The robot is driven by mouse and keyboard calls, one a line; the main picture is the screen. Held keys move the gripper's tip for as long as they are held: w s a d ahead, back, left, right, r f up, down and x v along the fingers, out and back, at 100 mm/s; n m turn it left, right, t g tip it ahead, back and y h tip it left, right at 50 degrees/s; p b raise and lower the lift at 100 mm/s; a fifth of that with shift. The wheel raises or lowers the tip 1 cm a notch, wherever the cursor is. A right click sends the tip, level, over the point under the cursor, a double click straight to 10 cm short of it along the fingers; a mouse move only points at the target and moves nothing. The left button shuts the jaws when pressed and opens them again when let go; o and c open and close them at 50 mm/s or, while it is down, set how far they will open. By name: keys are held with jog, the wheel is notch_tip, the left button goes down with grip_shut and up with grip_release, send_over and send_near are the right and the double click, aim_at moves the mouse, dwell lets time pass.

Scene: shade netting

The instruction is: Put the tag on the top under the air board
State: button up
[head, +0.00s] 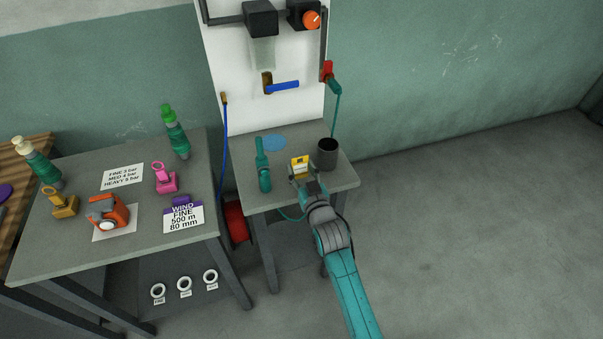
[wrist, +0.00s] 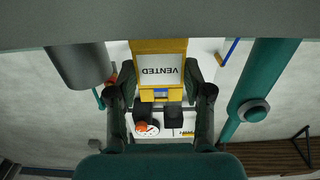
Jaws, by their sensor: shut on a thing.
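The tag (head: 299,164) is a small yellow stand with a white face. In the wrist view the tag (wrist: 160,70) reads VENTED, upside down in the picture. My gripper (head: 303,178) is shut on it, with a dark finger at each side in the wrist view (wrist: 160,92). The tag is over the grey top (head: 250,186) under the white air board (head: 229,68). I cannot tell whether it touches the top. The board carries a dark regulator block, an orange knob (head: 311,19), a blue lever (head: 283,85) and a red-and-teal fitting (head: 328,72).
On the top, a teal tool (head: 263,166) stands left of the tag, a dark cup (head: 327,154) close on the right, and a blue disc (head: 274,142) behind. A blue hose (head: 225,130) hangs at the left. A cluttered table (head: 60,246) stands left; the right floor is clear.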

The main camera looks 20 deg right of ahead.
jog(key=shift+f, duration=0.65)
jog(key=o, duration=1.1)
jog(key=shift+f, duration=0.1)
jog(key=shift+s, duration=0.2)
jog(key=s, duration=1.1)
jog(key=shift+s, duration=0.35)
